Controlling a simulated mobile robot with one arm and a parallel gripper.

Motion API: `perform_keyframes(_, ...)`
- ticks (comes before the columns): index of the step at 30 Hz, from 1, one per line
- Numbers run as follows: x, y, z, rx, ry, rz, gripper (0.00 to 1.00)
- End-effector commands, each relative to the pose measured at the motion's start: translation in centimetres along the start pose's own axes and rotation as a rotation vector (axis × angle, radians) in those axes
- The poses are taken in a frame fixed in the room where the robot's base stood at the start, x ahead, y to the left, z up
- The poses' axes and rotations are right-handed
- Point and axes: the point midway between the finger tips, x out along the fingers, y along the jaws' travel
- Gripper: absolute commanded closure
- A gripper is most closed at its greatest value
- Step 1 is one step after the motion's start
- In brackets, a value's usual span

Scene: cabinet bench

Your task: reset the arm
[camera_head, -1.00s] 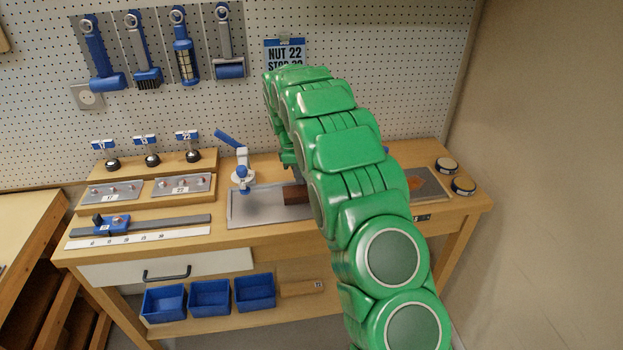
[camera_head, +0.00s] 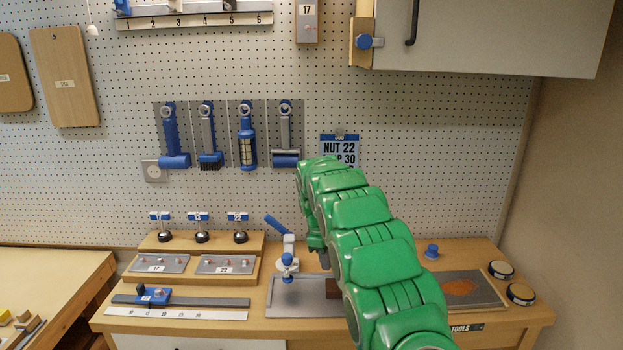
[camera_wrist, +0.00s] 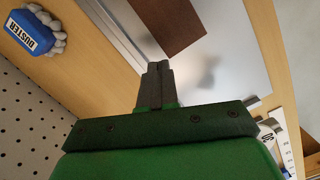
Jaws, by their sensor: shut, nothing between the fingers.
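My green arm reaches over the right half of the bench in the head view, with its far end in front of the pegboard. In the wrist view my gripper (camera_wrist: 158,78) is shut, its two dark fingers together with nothing between them. It is above the bench near the edge of the grey metal tray (camera_wrist: 222,62). A brown block (camera_wrist: 168,22) lies on the tray beyond the fingertips.
A blue-and-white clamp (camera_head: 288,262) stands at the tray. A blue duster (camera_wrist: 32,32) is left of my gripper. Small stands (camera_head: 201,235), labelled plates (camera_head: 160,263) and a ruler (camera_head: 175,313) fill the bench's left. Two round pucks (camera_head: 521,294) sit right. A cabinet (camera_head: 490,35) hangs above.

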Motion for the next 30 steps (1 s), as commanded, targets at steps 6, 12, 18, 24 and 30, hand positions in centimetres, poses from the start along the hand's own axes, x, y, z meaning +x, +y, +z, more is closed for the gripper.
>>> perform_keyframes(6,-3.0,-2.0,3.6,0.098,-0.002,-0.005,1.00)
perform_keyframes(12,-5.3,-4.3,6.8,0.187,-0.004,-0.015,1.00)
perform_keyframes(18,-7.4,-6.9,10.1,0.276,-0.004,-0.025,1.00)
perform_keyframes(24,-9.2,-9.8,13.3,0.364,-0.003,-0.036,1.00)
perform_keyframes(30,-10.6,-13.0,16.3,0.451,0.001,-0.048,1.00)
